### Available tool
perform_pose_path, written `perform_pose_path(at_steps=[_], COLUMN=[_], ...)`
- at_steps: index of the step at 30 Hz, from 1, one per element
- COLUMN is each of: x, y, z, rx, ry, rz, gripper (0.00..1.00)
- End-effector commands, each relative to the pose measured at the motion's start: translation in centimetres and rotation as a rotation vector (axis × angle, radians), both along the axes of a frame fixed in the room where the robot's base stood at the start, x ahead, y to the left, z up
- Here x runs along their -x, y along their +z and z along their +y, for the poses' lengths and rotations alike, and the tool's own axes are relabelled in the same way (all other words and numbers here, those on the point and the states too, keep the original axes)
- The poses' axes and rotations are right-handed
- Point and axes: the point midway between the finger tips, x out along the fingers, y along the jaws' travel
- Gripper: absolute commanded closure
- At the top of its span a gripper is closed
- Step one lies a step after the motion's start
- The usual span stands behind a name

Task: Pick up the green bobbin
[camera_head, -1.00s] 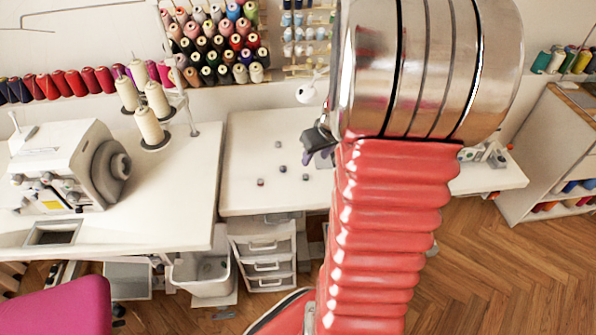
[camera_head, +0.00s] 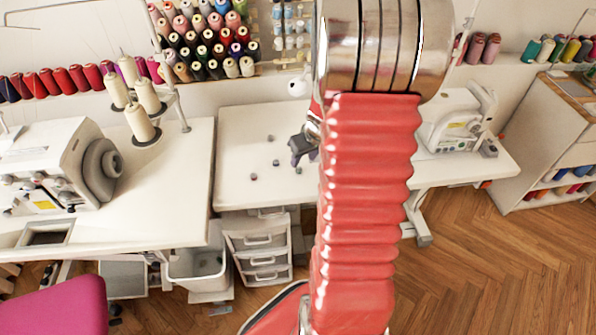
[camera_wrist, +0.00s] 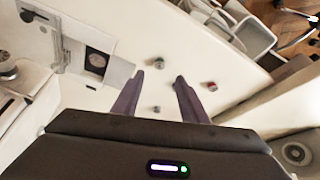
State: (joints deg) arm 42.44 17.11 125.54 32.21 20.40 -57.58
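A bobbin with a greenish face (camera_wrist: 180,61) lies on the white table, beyond and between my fingertips in the wrist view. A red bobbin (camera_wrist: 212,86) lies to its right, and a small grey-blue bobbin (camera_wrist: 156,108) shows between my fingers. In the head view, several small bobbins (camera_head: 276,162) lie on the white table (camera_head: 235,140); their colours are too small to tell there. My gripper (camera_wrist: 159,78) is open and empty, with dark purple fingers apart. In the head view my gripper (camera_head: 303,152) is above the table, right of the bobbins and partly hidden by my arm.
A sewing machine (camera_head: 460,122) stands on the table's right side. A serger (camera_head: 62,165) and thread cones (camera_head: 143,122) stand on the left table. A drawer unit (camera_head: 258,245) and a white bin (camera_head: 197,270) are below. The table around the bobbins is clear.

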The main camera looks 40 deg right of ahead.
Motion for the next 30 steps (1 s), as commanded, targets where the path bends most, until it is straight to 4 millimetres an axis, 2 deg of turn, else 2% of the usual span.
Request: perform_pose_path(at_steps=[6, 21, 30], x=[-0.7, -0.9, -1.9], y=[-1.9, -2.4, -5.1], z=[-0.2, -0.3, -0.5], rx=[0.0, 0.001, -0.001], ry=[0.0, 0.0, -0.001], rz=[0.001, 0.0, 0.002], gripper=[0.6, 0.6, 0.6])
